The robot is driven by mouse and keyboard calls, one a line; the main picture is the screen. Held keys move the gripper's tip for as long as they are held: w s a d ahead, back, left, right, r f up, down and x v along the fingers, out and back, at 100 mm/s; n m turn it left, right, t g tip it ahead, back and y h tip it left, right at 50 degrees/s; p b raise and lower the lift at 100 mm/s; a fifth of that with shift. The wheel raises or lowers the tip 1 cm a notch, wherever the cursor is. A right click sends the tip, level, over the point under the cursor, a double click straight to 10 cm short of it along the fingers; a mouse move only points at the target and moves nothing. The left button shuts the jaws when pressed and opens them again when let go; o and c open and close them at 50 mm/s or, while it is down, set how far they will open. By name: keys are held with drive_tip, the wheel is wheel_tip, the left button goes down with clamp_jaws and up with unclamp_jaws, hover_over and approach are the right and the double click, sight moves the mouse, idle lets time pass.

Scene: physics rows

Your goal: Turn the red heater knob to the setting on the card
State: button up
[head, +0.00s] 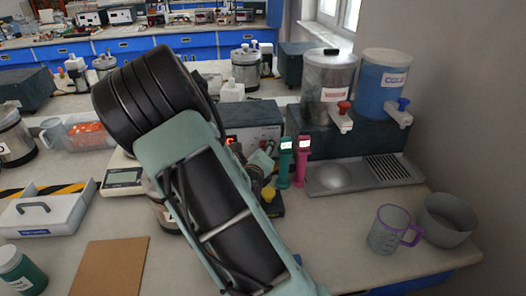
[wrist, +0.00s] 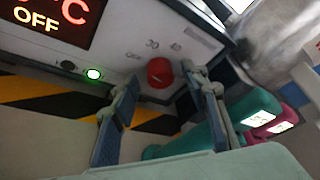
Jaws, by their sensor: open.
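The red heater knob (wrist: 160,73) is on the pale front panel of the heater (wrist: 135,38) in the wrist view. Small printed setting numbers stand around it, tilted in the picture and partly legible. The heater's display (wrist: 45,22) shows OFF in orange and a red °C. My gripper (wrist: 160,82) is open, one finger on each side of the knob in the picture; I cannot tell whether either touches it. In the head view the heater (head: 240,115) is partly behind my arm, and the knob is hidden. I cannot make out a setting card in either view.
A green light (wrist: 94,74) glows beside the knob. A teal device (head: 284,163) and a pink device (head: 301,163) stand close to the right of my gripper. A drip tray (head: 335,178), a jug (head: 387,232) and a bowl (head: 447,220) are further right. A scale (head: 122,178) is left.

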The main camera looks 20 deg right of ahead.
drive_tip(key=shift+c, duration=0.2)
clamp_jaws()
drive_tip(key=shift+r, duration=0.1)
drive_tip(key=m+y+b, duration=0.1)
drive_tip(key=m, duration=0.2)
drive_tip(key=shift+d+y+b, duration=0.25)
drive_tip(key=shift+y+b, duration=0.1)
drive_tip(key=shift+y, duration=0.05)
drive_tip(key=b, duration=0.2)
drive_tip(key=shift+m+y+b, duration=0.3)
drive_tip(key=shift+m+b, duration=0.1)
drive_tip(key=shift+r+b, duration=0.15)
drive_tip(key=shift+b, duration=0.7)
